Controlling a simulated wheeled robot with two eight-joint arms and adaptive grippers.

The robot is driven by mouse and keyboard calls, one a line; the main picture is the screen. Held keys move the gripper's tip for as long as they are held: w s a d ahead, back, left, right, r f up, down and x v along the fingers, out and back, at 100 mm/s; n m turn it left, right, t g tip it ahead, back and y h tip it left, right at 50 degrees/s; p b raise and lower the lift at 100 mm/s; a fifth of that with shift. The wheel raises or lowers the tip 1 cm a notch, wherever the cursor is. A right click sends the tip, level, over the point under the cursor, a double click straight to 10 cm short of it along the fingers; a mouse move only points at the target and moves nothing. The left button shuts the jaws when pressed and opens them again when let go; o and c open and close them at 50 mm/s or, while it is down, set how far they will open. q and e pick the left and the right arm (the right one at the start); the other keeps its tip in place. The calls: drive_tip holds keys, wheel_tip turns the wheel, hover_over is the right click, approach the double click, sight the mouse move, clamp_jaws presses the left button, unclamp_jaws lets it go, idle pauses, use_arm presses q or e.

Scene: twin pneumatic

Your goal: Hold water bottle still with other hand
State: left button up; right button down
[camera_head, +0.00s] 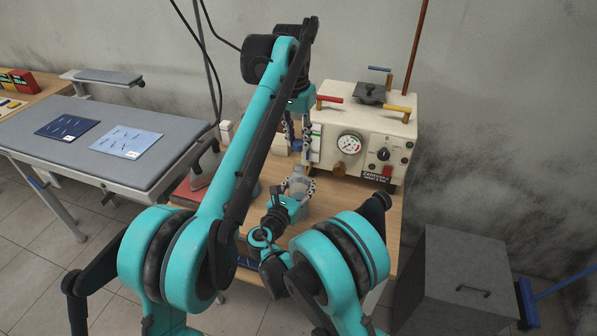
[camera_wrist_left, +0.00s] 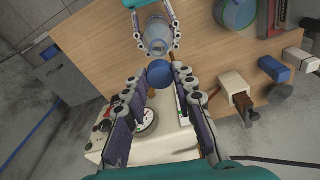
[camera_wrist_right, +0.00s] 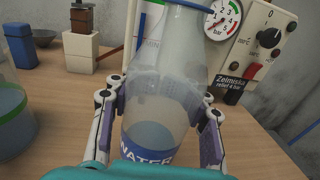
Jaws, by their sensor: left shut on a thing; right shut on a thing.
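The clear water bottle (camera_head: 299,172) stands upright over the wooden table, with a blue label reading WATER in the right wrist view (camera_wrist_right: 150,145). My right gripper (camera_wrist_right: 160,100) is shut around the bottle's body, one finger on each side. My left gripper (camera_wrist_left: 160,82) is shut on a round blue cap (camera_wrist_left: 159,74). In the head view the blue cap (camera_head: 297,145) is above the bottle. In the left wrist view the bottle (camera_wrist_left: 157,36) looks apart from the cap. The bottle's top is cut off in the right wrist view.
A cream machine (camera_head: 365,135) with a gauge stands close behind the bottle. A clear container (camera_wrist_right: 12,115) with blue contents is left of the bottle in the right wrist view. A grey cabinet (camera_head: 465,275) is at right.

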use_arm(q)
drive_tip(key=shift+s+f, duration=0.1)
drive_tip(key=shift+f, duration=1.5)
drive_tip(key=shift+f, duration=0.1)
drive_tip(key=shift+f, duration=0.75)
drive_tip(key=shift+f, duration=0.6)
drive_tip(key=m+g, duration=0.1)
drive_tip(key=m, duration=1.8)
drive_tip(key=m+g, duration=0.1)
drive_tip(key=m, duration=0.9)
drive_tip(key=shift+w+g, duration=0.3)
drive_tip(key=shift+w, duration=0.05)
